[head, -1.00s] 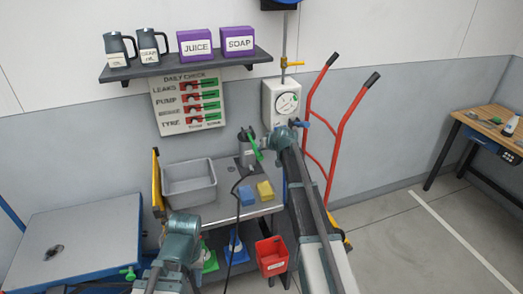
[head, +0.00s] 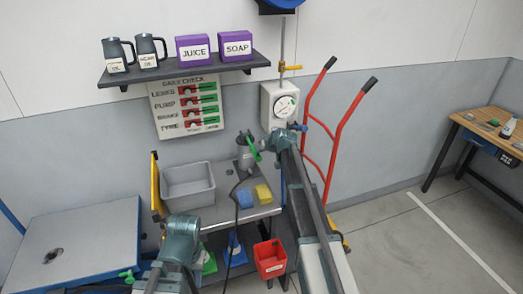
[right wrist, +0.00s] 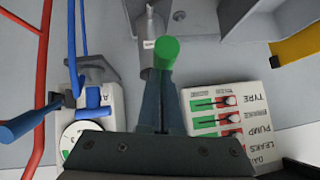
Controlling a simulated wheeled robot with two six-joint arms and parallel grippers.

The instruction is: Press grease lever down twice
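The green grease lever (head: 254,149) slants down from the top of a small grey pump (head: 246,158) at the back edge of the bench. In the right wrist view the lever's round green end (right wrist: 167,48) is right at my right fingertips. My right gripper (right wrist: 162,76) has its fingers together, with only a thin line between them; whether they touch the lever is unclear. In the head view my right arm hides most of that gripper.
A daily-check board (head: 186,105) hangs behind. Open floor lies right.

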